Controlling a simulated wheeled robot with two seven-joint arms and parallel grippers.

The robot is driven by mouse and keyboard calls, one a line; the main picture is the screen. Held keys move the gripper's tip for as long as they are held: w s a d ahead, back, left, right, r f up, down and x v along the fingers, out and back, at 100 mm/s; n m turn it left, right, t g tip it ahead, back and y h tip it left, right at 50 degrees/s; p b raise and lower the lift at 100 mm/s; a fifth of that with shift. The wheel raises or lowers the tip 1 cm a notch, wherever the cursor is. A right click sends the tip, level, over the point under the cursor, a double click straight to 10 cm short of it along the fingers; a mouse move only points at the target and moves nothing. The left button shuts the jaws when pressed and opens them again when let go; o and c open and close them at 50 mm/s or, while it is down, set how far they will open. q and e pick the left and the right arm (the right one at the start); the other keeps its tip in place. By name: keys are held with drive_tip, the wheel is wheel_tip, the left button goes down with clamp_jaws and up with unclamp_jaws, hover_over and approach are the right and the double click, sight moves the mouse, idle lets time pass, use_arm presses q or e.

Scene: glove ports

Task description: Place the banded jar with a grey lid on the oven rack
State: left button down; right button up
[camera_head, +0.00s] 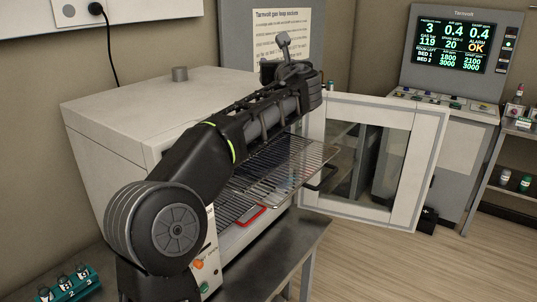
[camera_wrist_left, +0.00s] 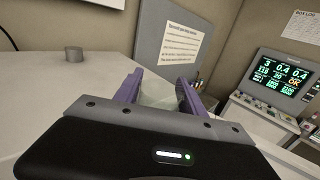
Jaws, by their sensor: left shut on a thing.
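In the wrist view, the purple fingers of my left gripper (camera_wrist_left: 160,84) are shut on a pale translucent thing (camera_wrist_left: 158,95), seen from behind. Its bands and lid cannot be made out, so I cannot tell if it is the banded jar. In the head view, my left arm reaches up and right across the oven front, hiding the held thing. The wire oven rack (camera_head: 296,165) sticks out of the open oven, below and in front of my wrist. The part of it that shows looks bare. My right gripper is not in view.
The white oven (camera_head: 110,125) has its glazed door (camera_head: 420,165) swung open to the right of the rack. A red-edged frame (camera_head: 248,217) is at the rack's near side. A teal holder (camera_head: 72,285) stands lower left. Small jars (camera_head: 505,176) stand on a shelf at right.

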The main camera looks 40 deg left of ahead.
use_arm(q)
wheel_tip(320, 180, down, 14)
drive_tip(key=b, duration=0.2)
drive_tip(key=shift+r, duration=0.15)
drive_tip(key=shift+a+f, duration=0.1)
drive_tip(key=shift+f, duration=2.15)
drive_tip(key=shift+f+b, duration=0.1)
drive_tip(key=shift+b, duration=0.25)
drive_tip(key=c, duration=0.7)
unclamp_jaws()
